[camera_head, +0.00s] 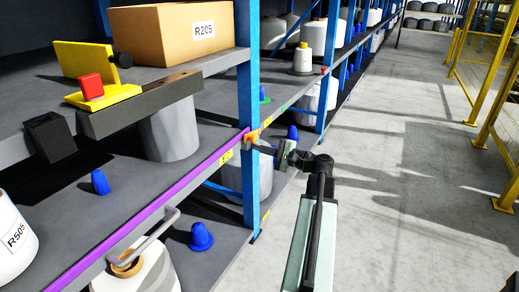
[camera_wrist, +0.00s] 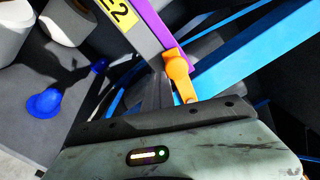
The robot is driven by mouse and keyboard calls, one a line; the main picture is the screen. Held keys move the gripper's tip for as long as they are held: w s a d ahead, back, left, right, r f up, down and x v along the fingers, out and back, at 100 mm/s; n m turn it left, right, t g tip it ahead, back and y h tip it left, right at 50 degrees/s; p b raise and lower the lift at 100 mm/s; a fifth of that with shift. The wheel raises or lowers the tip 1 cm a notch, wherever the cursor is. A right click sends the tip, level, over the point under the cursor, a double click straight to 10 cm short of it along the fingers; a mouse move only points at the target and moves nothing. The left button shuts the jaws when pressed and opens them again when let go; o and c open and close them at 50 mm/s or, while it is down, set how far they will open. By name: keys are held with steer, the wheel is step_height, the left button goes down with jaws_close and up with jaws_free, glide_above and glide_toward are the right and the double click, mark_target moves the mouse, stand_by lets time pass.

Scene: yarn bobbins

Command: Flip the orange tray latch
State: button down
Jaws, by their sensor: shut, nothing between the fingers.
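The orange latch (camera_head: 253,137) sits at the right end of the purple strip on the shelf edge, by the blue upright. In the wrist view the orange latch (camera_wrist: 178,67) shows a rounded body with a short arm pointing down toward my gripper. My gripper (camera_head: 266,149) is at the latch, its fingers just below and to the right of it. In the wrist view my gripper (camera_wrist: 158,92) is shut and empty, with its dark fingers close beside the latch's lower arm. I cannot tell whether they touch.
The purple strip (camera_head: 150,205) runs along the shelf edge beside a yellow label (camera_head: 226,156). The blue upright (camera_head: 249,100) stands right at the latch. Blue cones (camera_head: 201,237) and white bobbins (camera_head: 140,270) sit on the shelves. The aisle floor (camera_head: 400,180) on the right is clear.

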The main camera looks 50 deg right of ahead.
steer(key=shift+d+r+p, duration=1.6)
steer(key=shift+r+p, duration=1.8)
steer(key=shift+r, duration=0.15)
steer(key=f+b+v, duration=0.1)
steer(key=v, duration=0.6)
steer(key=shift+s+a+f+b, duration=0.2)
steer(key=shift+f+b, duration=0.05)
steer(key=shift+b, duration=0.05)
